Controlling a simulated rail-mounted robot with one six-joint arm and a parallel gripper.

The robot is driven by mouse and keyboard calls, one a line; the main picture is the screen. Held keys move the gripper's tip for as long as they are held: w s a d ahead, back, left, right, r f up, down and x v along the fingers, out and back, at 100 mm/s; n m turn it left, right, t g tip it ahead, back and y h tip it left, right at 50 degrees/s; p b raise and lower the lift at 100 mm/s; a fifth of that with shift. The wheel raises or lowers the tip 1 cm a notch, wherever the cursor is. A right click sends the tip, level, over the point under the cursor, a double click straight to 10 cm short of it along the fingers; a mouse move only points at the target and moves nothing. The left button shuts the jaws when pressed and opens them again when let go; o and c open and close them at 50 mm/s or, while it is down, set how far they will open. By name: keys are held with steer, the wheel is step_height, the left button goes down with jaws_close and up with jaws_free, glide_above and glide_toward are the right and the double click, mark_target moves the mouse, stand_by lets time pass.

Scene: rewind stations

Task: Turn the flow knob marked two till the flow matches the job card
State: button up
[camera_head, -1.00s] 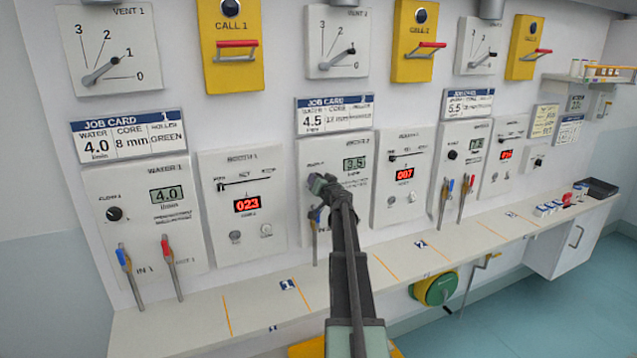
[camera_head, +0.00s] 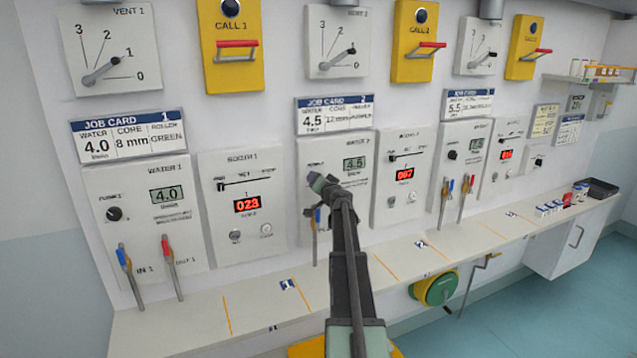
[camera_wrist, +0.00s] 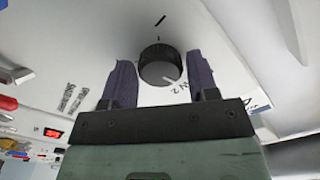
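The flow knob of the second water panel (camera_wrist: 161,66) is a dark round knob in the wrist view, with a light mark at its lower right rim. In the head view my gripper (camera_head: 318,183) covers the knob. The Water 2 display (camera_head: 355,163) above and right of it reads 4.5. Job card 2 (camera_head: 335,115) above the panel shows water 4.5.
Hose handles stand below the panels; those of panel two (camera_head: 317,220) are partly hidden behind my arm. The Booth 2 panel (camera_head: 405,180) is to the right, with a red display. The white ledge (camera_head: 255,300) below is mostly clear. A green reel (camera_head: 440,289) hangs under it.

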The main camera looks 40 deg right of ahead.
steer(key=shift+o, duration=1.1)
steer(key=v, duration=1)
steer(key=shift+s, duration=0.35)
steer(key=shift+a, duration=0.15)
